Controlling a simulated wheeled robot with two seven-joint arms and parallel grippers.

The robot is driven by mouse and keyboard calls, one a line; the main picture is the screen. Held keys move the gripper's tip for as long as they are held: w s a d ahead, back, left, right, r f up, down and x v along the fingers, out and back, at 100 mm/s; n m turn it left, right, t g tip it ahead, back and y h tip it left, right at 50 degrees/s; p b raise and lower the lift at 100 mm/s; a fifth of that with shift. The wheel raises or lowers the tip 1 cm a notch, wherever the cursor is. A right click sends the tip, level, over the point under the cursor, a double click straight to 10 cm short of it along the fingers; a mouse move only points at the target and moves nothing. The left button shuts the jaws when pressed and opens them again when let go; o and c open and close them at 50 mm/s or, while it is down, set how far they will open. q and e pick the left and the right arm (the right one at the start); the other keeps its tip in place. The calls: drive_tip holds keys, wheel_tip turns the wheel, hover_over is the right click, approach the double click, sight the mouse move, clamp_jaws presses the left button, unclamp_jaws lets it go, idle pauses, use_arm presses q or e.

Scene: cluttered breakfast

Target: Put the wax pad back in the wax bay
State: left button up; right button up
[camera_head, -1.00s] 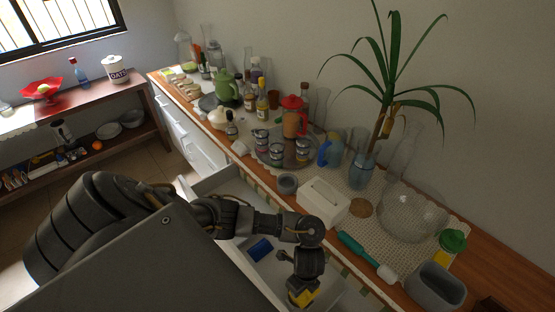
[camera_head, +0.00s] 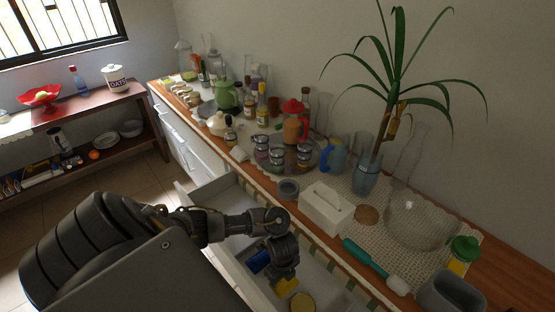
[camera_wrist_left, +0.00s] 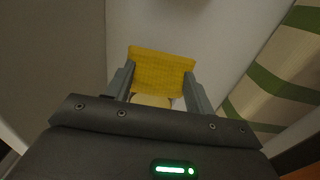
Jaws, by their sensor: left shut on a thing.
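My left gripper (camera_head: 286,281) is low over the open drawer (camera_head: 236,277) at the counter's front. It is shut on a yellow pad (camera_head: 287,286), taken to be the wax pad. In the left wrist view the pad (camera_wrist_left: 161,70) sits between the two fingers of the gripper (camera_wrist_left: 160,88) and sticks out past their tips. A round, pale yellow-topped thing (camera_head: 302,302) is in the drawer just right of the pad. A blue block (camera_head: 257,262) lies in the drawer, partly hidden by my arm. I cannot tell which compartment is the wax bay. My right gripper is out of view.
The counter edge above the drawer holds a green-handled tool (camera_head: 366,257), a white tissue box (camera_head: 325,208), a grey cup (camera_head: 288,190) and a grey bin (camera_head: 449,295). The drawer's front wall is beside my arm.

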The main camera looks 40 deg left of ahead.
use_arm(q)
drive_tip(key=shift+w+a+f+b, duration=0.2)
drive_tip(key=shift+a+f+b, duration=0.1)
drive_tip(key=shift+a+f, duration=0.75)
drive_tip(key=shift+w+a+f, duration=0.1)
drive_tip(key=shift+a+f, duration=0.05)
drive_tip(key=shift+f, duration=1.5)
drive_tip(key=shift+b, duration=0.3)
drive_tip(key=shift+f, duration=0.2)
drive_tip(key=o, duration=0.9)
drive_tip(key=shift+f+b, duration=0.1)
drive_tip(key=shift+b, duration=0.3)
wheel_tip(320, 180, up, 11)
drive_tip(key=p, duration=0.4)
